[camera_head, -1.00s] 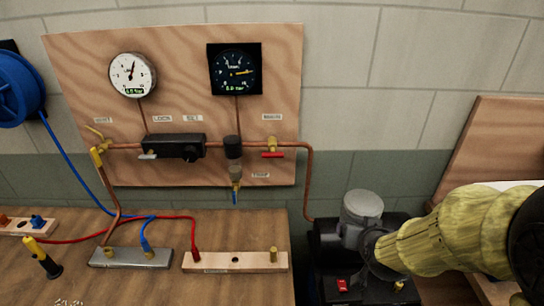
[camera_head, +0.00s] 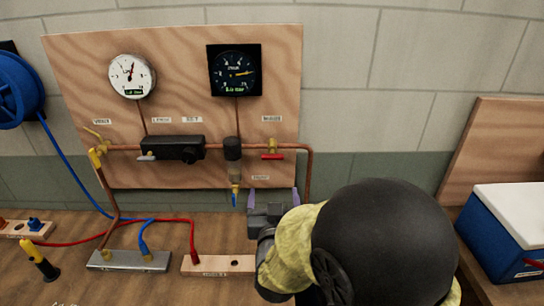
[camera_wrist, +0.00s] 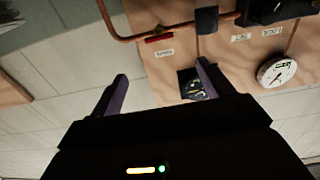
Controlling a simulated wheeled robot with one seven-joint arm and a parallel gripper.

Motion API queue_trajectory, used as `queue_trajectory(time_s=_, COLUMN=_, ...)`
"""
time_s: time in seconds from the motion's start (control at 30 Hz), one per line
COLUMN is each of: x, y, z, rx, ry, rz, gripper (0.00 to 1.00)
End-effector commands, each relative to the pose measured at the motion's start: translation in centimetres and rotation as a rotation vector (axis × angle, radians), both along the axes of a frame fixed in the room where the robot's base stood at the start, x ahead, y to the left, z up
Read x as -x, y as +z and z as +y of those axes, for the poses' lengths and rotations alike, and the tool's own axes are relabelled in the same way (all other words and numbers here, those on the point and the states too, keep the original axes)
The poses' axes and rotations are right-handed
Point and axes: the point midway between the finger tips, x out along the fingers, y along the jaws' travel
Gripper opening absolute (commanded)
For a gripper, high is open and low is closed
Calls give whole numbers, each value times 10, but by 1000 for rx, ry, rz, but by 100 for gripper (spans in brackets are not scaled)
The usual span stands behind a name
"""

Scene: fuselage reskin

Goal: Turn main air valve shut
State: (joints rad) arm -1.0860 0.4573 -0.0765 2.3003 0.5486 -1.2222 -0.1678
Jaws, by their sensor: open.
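The red-handled valve (camera_head: 272,152) sits on the copper pipe at the right side of the plywood panel, under a small label. Its red handle lies level, along the pipe. In the wrist view the red handle (camera_wrist: 160,38) shows beyond my fingers, upside down. My gripper (camera_head: 273,198) is open and empty, its two purple fingers pointing up, just below the valve in the picture and apart from it. In the wrist view the open fingers (camera_wrist: 161,72) stand either side of a gap. My arm hides the compressor.
The panel (camera_head: 180,80) carries a white gauge (camera_head: 132,76), a dark gauge (camera_head: 235,70), a black regulator (camera_head: 179,149), a filter bowl (camera_head: 233,170) and a yellow valve (camera_head: 97,136). A wooden block (camera_head: 205,266) and hoses lie on the bench. A blue cooler (camera_head: 500,235) stands right.

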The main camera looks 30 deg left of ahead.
Motion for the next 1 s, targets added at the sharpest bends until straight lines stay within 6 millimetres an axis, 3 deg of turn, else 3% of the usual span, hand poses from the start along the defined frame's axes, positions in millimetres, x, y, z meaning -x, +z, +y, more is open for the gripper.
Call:
queue_trajectory(time_s=0.17, x=-14, y=2, z=7, rx=0, ry=-2, rz=0, gripper=80)
queue_trajectory(time_s=1.0, x=-135, y=2, z=70, rx=1, ry=-6, rz=0, gripper=80)
